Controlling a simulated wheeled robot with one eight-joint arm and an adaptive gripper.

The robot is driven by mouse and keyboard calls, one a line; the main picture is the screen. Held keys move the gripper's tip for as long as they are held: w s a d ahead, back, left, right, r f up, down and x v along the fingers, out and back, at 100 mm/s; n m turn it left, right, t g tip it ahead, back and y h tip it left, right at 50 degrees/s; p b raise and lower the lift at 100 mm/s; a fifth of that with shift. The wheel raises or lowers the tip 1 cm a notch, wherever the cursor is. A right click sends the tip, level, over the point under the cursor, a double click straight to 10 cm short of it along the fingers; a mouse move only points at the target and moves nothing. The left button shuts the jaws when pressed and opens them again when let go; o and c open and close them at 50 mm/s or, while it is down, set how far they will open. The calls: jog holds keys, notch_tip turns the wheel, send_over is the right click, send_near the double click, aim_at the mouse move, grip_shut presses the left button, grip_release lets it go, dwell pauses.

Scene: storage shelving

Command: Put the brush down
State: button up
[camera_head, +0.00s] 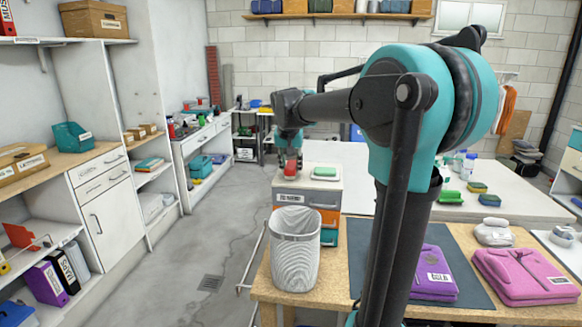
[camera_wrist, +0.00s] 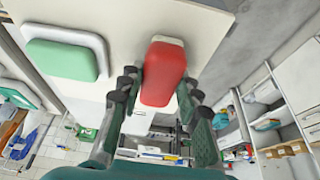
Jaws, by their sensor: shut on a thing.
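The brush (camera_head: 291,169) is a red block with a pale end. It shows large in the wrist view (camera_wrist: 163,76), between the fingers. My gripper (camera_head: 290,153) is shut on it and points down over the left part of the white top (camera_head: 308,184) of a small drawer unit. In the wrist view my gripper's fingers (camera_wrist: 158,92) lie on both sides of the brush. I cannot tell whether the brush touches the top. A similar green block (camera_head: 325,172) on a white base lies to its right on the same top, and in the wrist view (camera_wrist: 62,60) at upper left.
A white waste bin (camera_head: 295,250) stands in front of the drawer unit on the wooden table (camera_head: 275,290). Shelves with binders and boxes line the left wall. The floor (camera_head: 215,240) between is clear.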

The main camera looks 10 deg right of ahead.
jog(key=o, duration=1)
jog(key=shift+f, duration=0.1)
jog(key=v, duration=1.2)
jog(key=shift+a, duration=0.1)
